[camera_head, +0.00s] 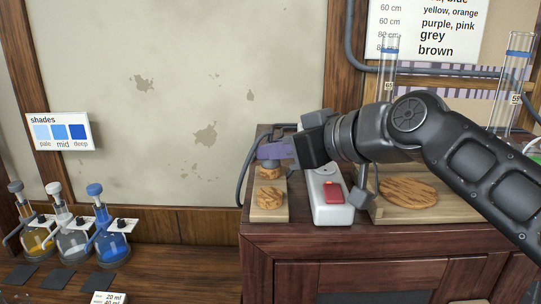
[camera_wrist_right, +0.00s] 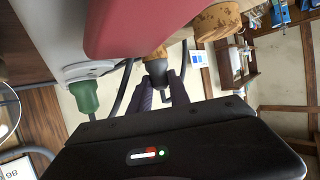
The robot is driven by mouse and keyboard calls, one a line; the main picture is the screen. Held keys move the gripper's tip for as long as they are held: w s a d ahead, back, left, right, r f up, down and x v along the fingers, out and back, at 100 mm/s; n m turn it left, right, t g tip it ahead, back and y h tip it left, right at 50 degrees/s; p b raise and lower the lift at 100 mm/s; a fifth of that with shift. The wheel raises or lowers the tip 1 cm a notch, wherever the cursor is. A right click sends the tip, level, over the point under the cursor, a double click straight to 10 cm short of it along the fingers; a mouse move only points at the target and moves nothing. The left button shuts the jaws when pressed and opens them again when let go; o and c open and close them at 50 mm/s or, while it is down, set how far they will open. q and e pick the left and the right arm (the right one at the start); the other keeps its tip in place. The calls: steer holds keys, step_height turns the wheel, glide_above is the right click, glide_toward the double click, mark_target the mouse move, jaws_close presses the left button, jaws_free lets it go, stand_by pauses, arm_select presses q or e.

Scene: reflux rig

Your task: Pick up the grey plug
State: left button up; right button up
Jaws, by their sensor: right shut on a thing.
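My right gripper (camera_head: 275,150) reaches in from the right, with its purple fingers above a small wooden board at the left end of the cabinet top. The fingers are shut on the grey plug (camera_head: 271,163), which mostly hides beneath them just above a cork ring. In the right wrist view, the plug (camera_wrist_right: 157,69) is dark grey and sits between the tips of my fingers (camera_wrist_right: 164,88), close to a tan cork piece. I cannot tell whether the plug still touches the cork. My left gripper is out of view.
A white power strip (camera_head: 322,211) with a red switch (camera_head: 333,193) stands right of the board. A green plug (camera_wrist_right: 84,98) is at the strip's end in the wrist view. Cables run behind. Stoppered flasks (camera_head: 112,246) stand at lower left; glass cylinders (camera_head: 511,85) at right.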

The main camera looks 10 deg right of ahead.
mark_target(276, 162)
jaws_close()
steer(key=shift+r, duration=0.15)
step_height(276, 162, up, 10)
steer(key=p, duration=0.1)
stand_by(0.5)
stand_by(0.5)
step_height(276, 162, up, 3)
steer(key=p, duration=0.3)
steer(key=shift+r, duration=0.1)
stand_by(1.0)
